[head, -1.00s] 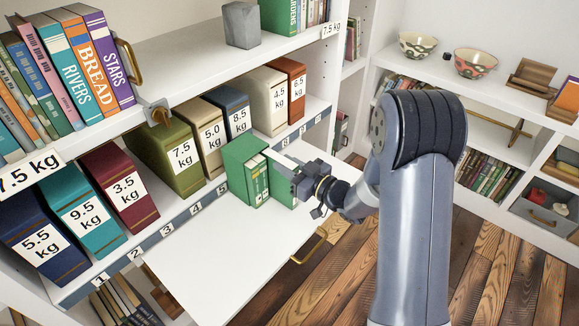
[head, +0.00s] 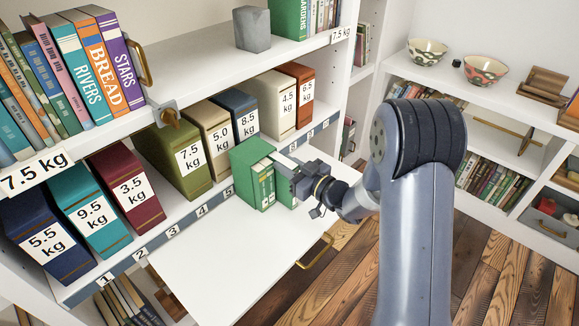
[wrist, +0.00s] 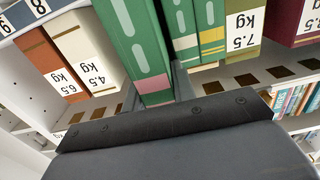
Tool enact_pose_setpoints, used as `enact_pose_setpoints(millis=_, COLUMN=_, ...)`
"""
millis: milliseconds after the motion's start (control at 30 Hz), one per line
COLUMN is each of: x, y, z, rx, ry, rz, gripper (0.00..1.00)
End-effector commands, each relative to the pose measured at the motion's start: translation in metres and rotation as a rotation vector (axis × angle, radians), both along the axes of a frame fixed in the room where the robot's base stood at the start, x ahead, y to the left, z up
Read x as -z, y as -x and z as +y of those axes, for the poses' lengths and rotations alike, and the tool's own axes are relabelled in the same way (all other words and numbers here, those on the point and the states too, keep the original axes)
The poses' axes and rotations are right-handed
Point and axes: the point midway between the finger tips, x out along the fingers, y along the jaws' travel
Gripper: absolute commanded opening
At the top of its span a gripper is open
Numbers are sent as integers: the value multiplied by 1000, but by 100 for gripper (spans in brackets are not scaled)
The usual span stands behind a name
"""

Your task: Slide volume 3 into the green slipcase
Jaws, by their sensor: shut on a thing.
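The green slipcase (head: 246,162) stands upright on the white pull-out board, with green volumes (head: 267,184) showing in its open front. My gripper (head: 290,180) is shut on a green volume, volume 3 by the task (head: 281,194), held upright just right of the slipcase. The gripper hides much of it. In the wrist view the held volume (wrist: 135,45) is large and green with a pink band. The volumes in the slipcase (wrist: 210,30), with green and yellow bands, are to its right. I cannot tell whether the held volume touches the slipcase or is partly inside.
Weighted binders, such as the olive 7.5 kg one (head: 183,155), line the shelf behind the board. The white board (head: 215,260) is clear at the front left. A grey block (head: 252,28) sits on the shelf above. A brass handle (head: 316,252) is at the board's edge.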

Motion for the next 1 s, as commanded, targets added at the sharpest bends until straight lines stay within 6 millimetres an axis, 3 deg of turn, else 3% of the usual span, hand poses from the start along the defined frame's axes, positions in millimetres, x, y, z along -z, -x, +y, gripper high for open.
enact_pose_setpoints(millis=267, x=0, y=-1, z=2, rx=0, ry=1, rz=-1, gripper=0)
enact_pose_setpoints(millis=1000, x=0, y=17, z=-22, rx=1, ry=0, rz=-1, gripper=0)
